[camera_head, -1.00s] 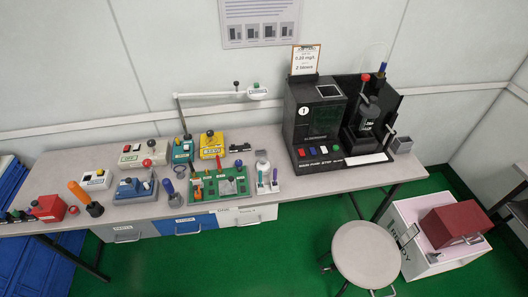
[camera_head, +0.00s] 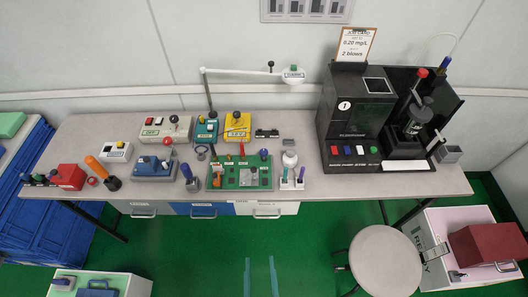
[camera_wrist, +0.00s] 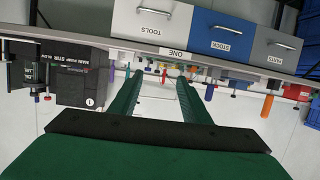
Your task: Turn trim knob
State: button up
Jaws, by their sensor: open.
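No part is labelled legibly as the trim knob, so I cannot tell which one it is. Small knobs show on several testers: the green board (camera_head: 225,178) with a dark blue knob (camera_head: 264,154), the blue box (camera_head: 153,172), the yellow box (camera_head: 237,128), the teal box (camera_head: 206,132) and the beige box (camera_head: 165,131). My gripper (camera_head: 260,260) shows as two thin teal fingers at the bottom, in front of the bench and apart from the testers. In the wrist view, my gripper (camera_wrist: 160,76) is open and empty, facing the bench; that view is upside down.
A black machine (camera_head: 357,120) stands on the bench's right part. A lamp arm (camera_head: 240,72) reaches over the back. Drawers (camera_head: 205,209) hang under the front edge. A round stool (camera_head: 386,259) stands at front right. Blue crates (camera_head: 30,170) are at left. Green floor is clear before the drawers.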

jog(key=x, duration=0.9)
jog(key=m+g+h, duration=0.2)
jog(key=m+h, duration=0.2)
jog(key=h, duration=0.1)
send_near(264, 152)
jog(key=x, duration=0.6)
jog(key=shift+d+f, duration=0.1)
jog(key=shift+x, duration=1)
jog(key=c, duration=1)
jog(key=shift+w, duration=0.1)
jog(key=shift+c, duration=0.2)
